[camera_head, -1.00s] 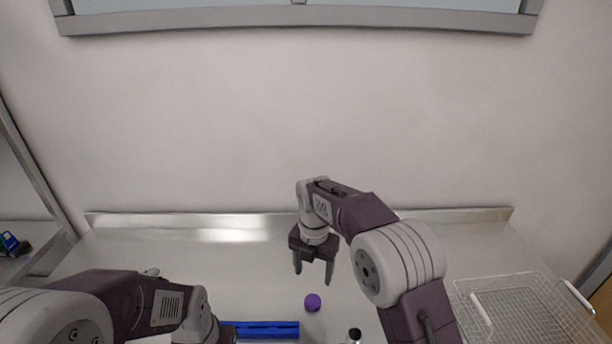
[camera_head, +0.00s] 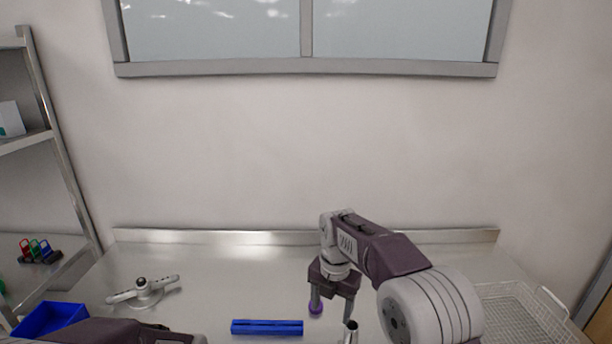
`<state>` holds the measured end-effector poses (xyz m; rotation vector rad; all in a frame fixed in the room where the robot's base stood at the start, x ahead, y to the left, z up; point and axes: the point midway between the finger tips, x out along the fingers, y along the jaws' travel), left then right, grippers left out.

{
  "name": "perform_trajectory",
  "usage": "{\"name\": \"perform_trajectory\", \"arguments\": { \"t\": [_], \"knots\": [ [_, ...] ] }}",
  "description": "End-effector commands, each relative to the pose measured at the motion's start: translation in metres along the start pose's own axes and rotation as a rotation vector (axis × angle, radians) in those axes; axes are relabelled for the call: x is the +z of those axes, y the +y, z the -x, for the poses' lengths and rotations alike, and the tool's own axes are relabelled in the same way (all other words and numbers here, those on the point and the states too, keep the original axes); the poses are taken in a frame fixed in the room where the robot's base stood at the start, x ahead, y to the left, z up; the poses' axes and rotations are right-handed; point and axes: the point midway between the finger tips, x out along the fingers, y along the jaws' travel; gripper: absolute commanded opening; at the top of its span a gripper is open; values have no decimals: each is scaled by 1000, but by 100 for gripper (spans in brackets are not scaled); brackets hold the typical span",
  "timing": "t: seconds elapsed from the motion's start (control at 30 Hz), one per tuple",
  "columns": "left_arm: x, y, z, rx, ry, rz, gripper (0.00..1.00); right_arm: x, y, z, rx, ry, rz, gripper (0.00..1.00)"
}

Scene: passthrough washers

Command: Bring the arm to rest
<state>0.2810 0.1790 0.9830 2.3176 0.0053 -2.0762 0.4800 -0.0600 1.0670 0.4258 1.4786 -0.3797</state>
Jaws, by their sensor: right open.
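My right arm reaches in from the lower right in the head view. Its gripper (camera_head: 333,306) points down over the steel table, with its two fingers apart and nothing seen between them. A purple round piece (camera_head: 316,309) is close by the left finger, partly covered by it; I cannot tell whether they touch. My left arm shows only as a dark link at the bottom left edge, and its gripper is outside the picture.
A blue bar (camera_head: 267,327) lies on the table (camera_head: 215,270). A silver-topped item (camera_head: 350,330) stands near the right gripper. A wire basket (camera_head: 520,312) is at right. A white-armed fixture (camera_head: 143,290), a blue bin (camera_head: 50,319) and a shelf (camera_head: 70,178) are at left.

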Motion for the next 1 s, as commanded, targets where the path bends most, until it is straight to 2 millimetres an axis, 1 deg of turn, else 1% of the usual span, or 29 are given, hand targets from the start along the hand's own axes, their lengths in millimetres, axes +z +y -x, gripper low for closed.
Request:
{"name": "perform_trajectory", "arguments": {
  "t": [0.03, 0.17, 0.27, 0.37, 0.47, 0.5, 0.57, 0.6, 0.67, 0.7, 0.73, 0.8, 0.87, 0.9, 1.0],
  "knots": [
    [0, 0, 0, 0, 0, 0, 58, 1, -12, 6, -2, 1, -21, 64],
    [0, 0, 0, 0, 0, 0, 58, -3, -44, 13, -12, 10, -80, 64],
    [0, 0, 0, 0, 0, 0, 58, -10, -70, 13, -15, 13, -196, 64],
    [0, 0, 0, 0, 0, 0, 58, -20, -96, 9, -17, 14, -380, 64],
    [0, 0, 0, 0, 0, 0, 58, -36, -125, 0, -17, 13, -640, 64],
    [0, 0, 0, 0, 0, 0, 58, -45, -137, -4, -17, 12, -769, 64],
    [0, 0, 0, 0, 0, 0, 58, -59, -154, -14, -17, 11, -984, 64],
    [0, 0, 0, 0, 0, 0, 58, -70, -166, -21, -18, 10, -1147, 64],
    [0, 0, 0, 0, 0, 0, 58, -88, -183, -33, -16, 8, -1415, 64],
    [0, 0, 0, 0, 0, 0, 58, -100, -192, -41, -17, 6, -1597, 64],
    [0, 0, 0, 0, 0, 0, 58, -108, -198, -48, -18, 5, -1729, 64],
    [0, 0, 0, 0, 0, 0, 58, -124, -207, -61, -21, 3, -2008, 64],
    [0, 0, 0, 0, 0, 0, 58, -131, -211, -69, -16, 1, -2215, 64],
    [0, 0, 0, 0, 0, 0, 58, -130, -211, -71, 3, 2, -2331, 64],
    [0, 0, 0, 0, 0, 0, 58, -120, -205, -70, 59, 15, -2536, 64]
  ]
}}
